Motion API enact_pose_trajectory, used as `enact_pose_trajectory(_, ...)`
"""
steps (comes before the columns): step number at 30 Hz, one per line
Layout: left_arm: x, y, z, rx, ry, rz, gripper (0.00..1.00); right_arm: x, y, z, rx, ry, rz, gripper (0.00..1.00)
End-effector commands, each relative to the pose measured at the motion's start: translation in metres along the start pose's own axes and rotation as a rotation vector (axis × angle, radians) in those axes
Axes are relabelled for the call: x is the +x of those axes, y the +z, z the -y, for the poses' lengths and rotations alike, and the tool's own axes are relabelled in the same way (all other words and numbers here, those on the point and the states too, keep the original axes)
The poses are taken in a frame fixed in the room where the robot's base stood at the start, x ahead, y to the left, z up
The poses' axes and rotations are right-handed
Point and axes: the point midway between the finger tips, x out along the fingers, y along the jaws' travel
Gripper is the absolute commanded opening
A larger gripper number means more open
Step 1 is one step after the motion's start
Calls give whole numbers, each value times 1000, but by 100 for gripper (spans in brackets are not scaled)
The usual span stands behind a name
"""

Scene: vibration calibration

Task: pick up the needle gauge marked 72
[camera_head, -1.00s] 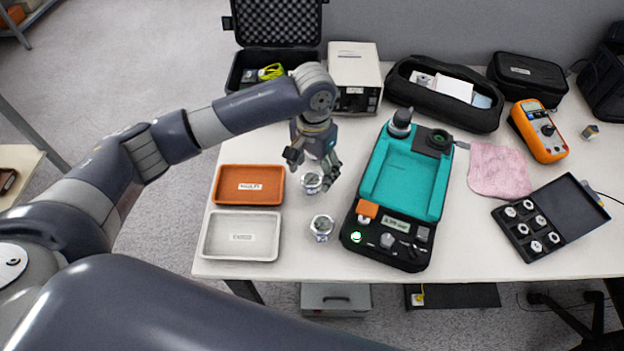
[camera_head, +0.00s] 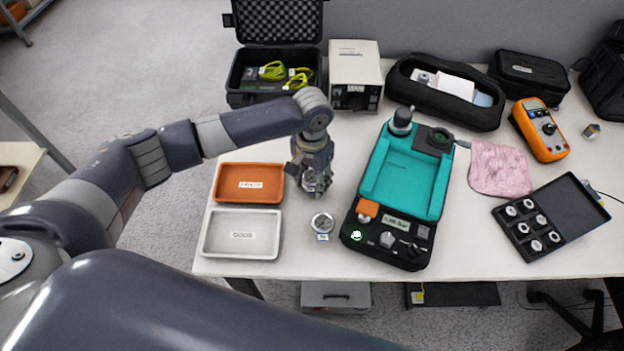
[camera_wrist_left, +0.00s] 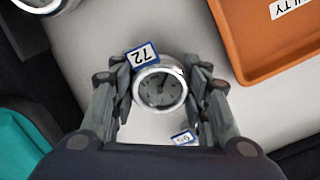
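The needle gauge marked 72 (camera_wrist_left: 160,86) is a round silver dial with a blue-edged 72 tag at its upper left in the left wrist view. A second small tag, hard to read, shows at its lower right. My left gripper (camera_head: 311,190) points down over it beside the orange tray. In the left wrist view its fingers (camera_wrist_left: 162,95) stand on both sides of the gauge and look open, close to its rim. In the head view the fingers partly hide this gauge. Another gauge (camera_head: 322,223) with a tag stands nearer the table's front edge. My right gripper is not in view.
An orange tray (camera_head: 222,197) labelled faulty and a white tray (camera_head: 215,250) labelled good lie to the left. A teal and black calibrator (camera_head: 405,185) stands close on the right. A white box (camera_head: 355,65) and an open black case (camera_head: 240,97) are behind.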

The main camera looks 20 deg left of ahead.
Motion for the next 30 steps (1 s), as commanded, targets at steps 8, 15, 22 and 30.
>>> enact_pose_trajectory(8,0,0,0,0,0,0,14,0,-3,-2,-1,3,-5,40)
enact_pose_trajectory(15,-25,-1,0,0,0,-3,14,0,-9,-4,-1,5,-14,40)
enact_pose_trajectory(22,-72,-1,0,0,1,-3,14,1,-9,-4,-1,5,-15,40)
enact_pose_trajectory(30,-104,0,0,0,1,1,14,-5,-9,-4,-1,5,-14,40)
